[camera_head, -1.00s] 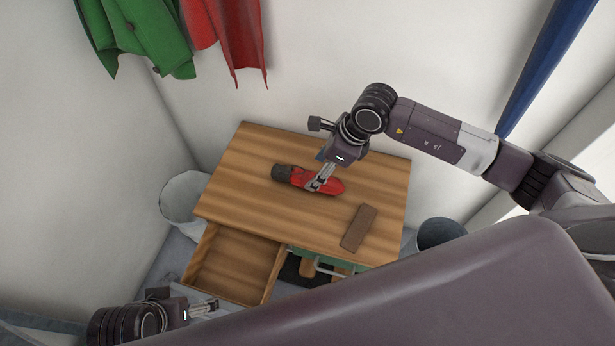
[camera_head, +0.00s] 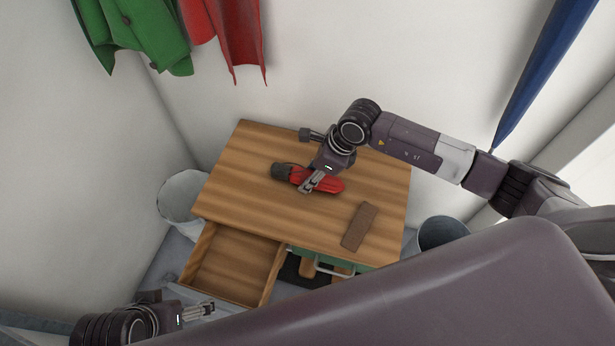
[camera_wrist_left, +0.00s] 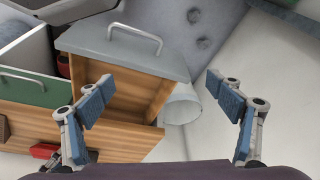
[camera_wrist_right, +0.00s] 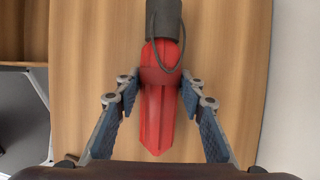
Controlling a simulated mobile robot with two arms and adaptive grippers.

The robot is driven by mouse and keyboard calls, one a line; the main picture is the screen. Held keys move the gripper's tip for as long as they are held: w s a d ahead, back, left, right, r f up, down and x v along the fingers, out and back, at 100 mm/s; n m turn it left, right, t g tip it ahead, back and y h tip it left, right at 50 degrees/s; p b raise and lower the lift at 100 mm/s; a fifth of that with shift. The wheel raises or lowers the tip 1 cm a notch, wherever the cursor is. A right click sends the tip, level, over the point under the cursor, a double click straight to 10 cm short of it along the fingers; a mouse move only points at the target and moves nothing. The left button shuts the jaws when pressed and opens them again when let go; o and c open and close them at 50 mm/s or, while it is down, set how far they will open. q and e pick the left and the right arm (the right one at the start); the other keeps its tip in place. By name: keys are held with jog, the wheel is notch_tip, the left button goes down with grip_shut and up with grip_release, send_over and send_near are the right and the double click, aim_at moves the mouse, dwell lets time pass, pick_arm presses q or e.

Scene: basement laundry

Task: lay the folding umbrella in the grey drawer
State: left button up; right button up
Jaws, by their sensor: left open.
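The red folding umbrella (camera_head: 329,186) with a dark handle lies on the wooden table top. It also shows in the right wrist view (camera_wrist_right: 158,120). My right gripper (camera_head: 307,187) is down over its middle, with its fingers drawn in against both sides of the red part. The umbrella still rests on the table. The grey drawer (camera_head: 270,282) is pulled open at the table's front left, and its visible inside is empty. Its grey front with a metal handle shows in the left wrist view (camera_wrist_left: 120,50). My left gripper (camera_head: 212,308) is open and empty, near the drawer's front.
A brown block (camera_head: 360,227) lies on the table's right part. A green drawer (camera_head: 340,264) is beside the grey one. A whitish bin (camera_head: 180,197) stands left of the table, a dark bin (camera_head: 441,235) right. Green and red cloths hang behind; a blue furled thing (camera_head: 540,75) is at right.

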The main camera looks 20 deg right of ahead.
jog(key=c, duration=0.8)
grip_shut()
jog(key=shift+r, duration=0.15)
